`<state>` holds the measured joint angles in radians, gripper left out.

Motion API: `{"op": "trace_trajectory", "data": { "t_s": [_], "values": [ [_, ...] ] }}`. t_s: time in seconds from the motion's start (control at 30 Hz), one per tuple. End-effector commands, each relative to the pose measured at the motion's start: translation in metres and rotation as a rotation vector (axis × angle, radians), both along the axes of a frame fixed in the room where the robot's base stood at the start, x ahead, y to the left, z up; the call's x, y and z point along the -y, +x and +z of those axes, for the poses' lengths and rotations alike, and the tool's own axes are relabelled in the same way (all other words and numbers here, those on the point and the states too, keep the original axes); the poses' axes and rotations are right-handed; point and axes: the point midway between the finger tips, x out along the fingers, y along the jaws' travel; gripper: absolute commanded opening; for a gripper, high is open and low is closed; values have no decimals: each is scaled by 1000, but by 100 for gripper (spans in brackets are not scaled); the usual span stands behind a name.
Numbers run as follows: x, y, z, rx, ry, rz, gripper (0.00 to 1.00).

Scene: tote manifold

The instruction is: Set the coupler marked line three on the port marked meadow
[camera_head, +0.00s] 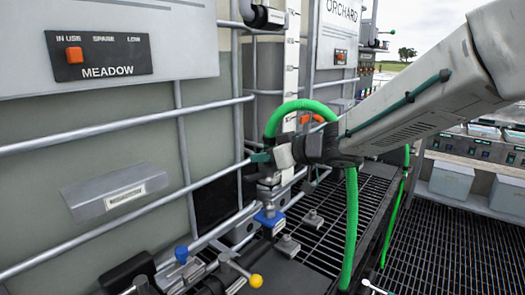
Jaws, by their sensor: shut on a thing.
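My gripper (272,158) is near the middle of the view, at the end of my arm coming in from the upper right. It is shut on the end fitting of a green hose (351,225), which loops over my wrist and hangs down. The fitting is mostly hidden by the jaws, and no line three marking is readable. The MEADOW panel (103,58) is on the tote at the left, with its orange slider under IN USE. A metal fitting with a blue collar (268,217) stands below my gripper. I cannot tell whether it is the meadow port.
Metal cage bars (120,128) run across the tote close to my gripper. A blue knob (181,254) and a yellow knob (256,281) stick up at the front. An ORCHARD sign (341,11) is farther back. Dark floor grating (440,245) is open at the right.

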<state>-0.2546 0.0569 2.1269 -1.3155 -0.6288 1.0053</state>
Motion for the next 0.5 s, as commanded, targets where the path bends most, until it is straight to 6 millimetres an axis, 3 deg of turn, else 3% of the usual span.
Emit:
{"op": "trace_trajectory", "data": {
  "t_s": [0.5],
  "values": [
    [-2,0,-36,0,0,1,0]
  ]
}}
